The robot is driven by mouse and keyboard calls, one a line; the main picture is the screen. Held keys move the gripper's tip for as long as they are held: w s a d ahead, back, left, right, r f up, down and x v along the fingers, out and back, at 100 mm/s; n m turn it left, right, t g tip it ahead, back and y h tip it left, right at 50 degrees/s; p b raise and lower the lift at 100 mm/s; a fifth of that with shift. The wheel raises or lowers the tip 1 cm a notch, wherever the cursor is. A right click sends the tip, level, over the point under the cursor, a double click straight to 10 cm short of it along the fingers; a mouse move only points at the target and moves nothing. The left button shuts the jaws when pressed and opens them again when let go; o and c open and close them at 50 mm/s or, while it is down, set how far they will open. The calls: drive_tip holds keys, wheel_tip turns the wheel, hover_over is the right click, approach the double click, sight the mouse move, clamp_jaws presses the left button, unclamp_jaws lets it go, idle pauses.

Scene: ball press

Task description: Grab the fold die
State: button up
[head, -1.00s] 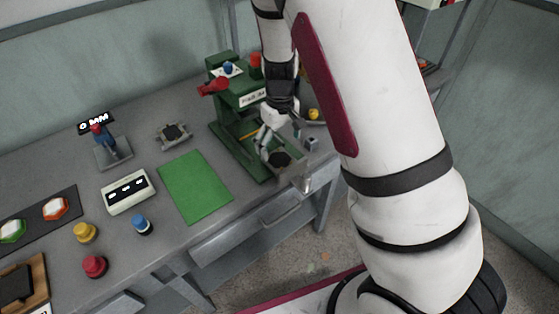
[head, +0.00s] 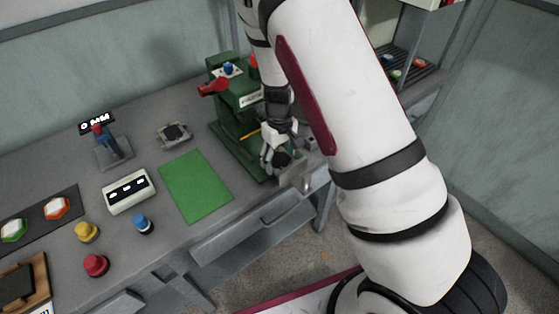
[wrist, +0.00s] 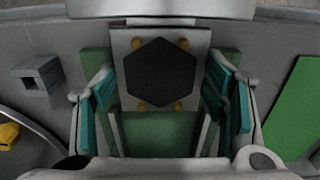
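A die, a light plate with a dark hexagon (wrist: 160,73) and yellow posts at its corners, lies on the green press base in the wrist view. In the head view this die (head: 284,158) is partly hidden by my gripper. A similar die (head: 174,133) lies on the table left of the press; I cannot tell from any label which is the fold die. My gripper (wrist: 160,105) is open, with its teal-padded fingers apart on the left and right of the near part of the plate. In the head view my gripper (head: 273,152) is low over the press's front.
The green press (head: 231,95) stands close behind my gripper. A grey hollow block (wrist: 38,75) and a round dish (wrist: 28,128) with a yellow piece are at the left in the wrist view. A flat green mat (head: 196,187) lies left of the press.

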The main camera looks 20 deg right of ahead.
drive_tip(key=c, duration=0.4)
drive_tip(key=shift+o, duration=0.2)
